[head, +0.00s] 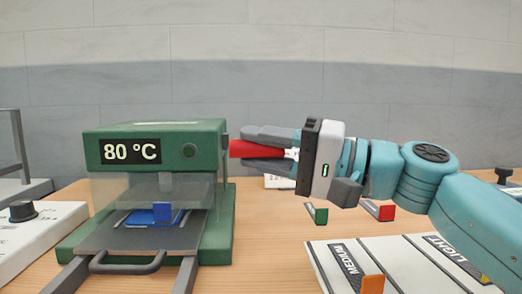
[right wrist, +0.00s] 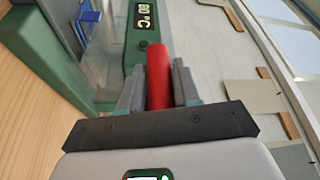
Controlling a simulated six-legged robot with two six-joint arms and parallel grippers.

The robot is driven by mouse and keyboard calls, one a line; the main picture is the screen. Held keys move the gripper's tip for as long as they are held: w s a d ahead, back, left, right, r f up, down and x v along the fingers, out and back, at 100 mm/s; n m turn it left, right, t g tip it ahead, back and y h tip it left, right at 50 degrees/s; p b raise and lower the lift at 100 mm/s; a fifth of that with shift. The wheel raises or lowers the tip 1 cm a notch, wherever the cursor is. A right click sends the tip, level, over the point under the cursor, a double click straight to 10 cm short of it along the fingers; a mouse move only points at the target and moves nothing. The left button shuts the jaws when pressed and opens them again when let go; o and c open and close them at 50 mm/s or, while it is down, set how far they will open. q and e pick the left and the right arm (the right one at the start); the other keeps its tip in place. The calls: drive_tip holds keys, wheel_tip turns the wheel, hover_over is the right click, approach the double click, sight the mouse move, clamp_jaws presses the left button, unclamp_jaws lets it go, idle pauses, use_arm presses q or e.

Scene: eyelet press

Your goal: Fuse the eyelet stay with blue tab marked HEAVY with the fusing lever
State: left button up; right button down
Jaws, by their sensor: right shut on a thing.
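The green fusing press (head: 150,140) stands at centre left, its display reading 80 °C. A blue stay with an upright blue tab (head: 162,212) lies on the grey plate (head: 125,238) inside the press, below the pale pressing block. No marking is readable on the tab. The red lever (head: 240,149) sticks out from the press's right side. My right gripper (head: 252,148) is shut on it, with one finger above and one below. In the right wrist view, the red lever (right wrist: 158,75) sits between the fingers. My left gripper is not in view.
A white board (head: 385,262) with MEDIUM and LIGHT labels lies at front right, with an orange tab (head: 373,284) at its edge. A green tab (head: 320,215) and a red tab (head: 384,212) stand behind it. A white box with a black knob (head: 23,211) is at left.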

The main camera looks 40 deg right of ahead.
drive_tip(key=shift+w+f, duration=0.1)
drive_tip(key=shift+f, duration=0.05)
drive_tip(key=c, duration=0.9)
unclamp_jaws()
drive_tip(key=shift+d, duration=0.1)
drive_tip(key=v, duration=1.6)
drive_tip(key=shift+b, duration=0.4)
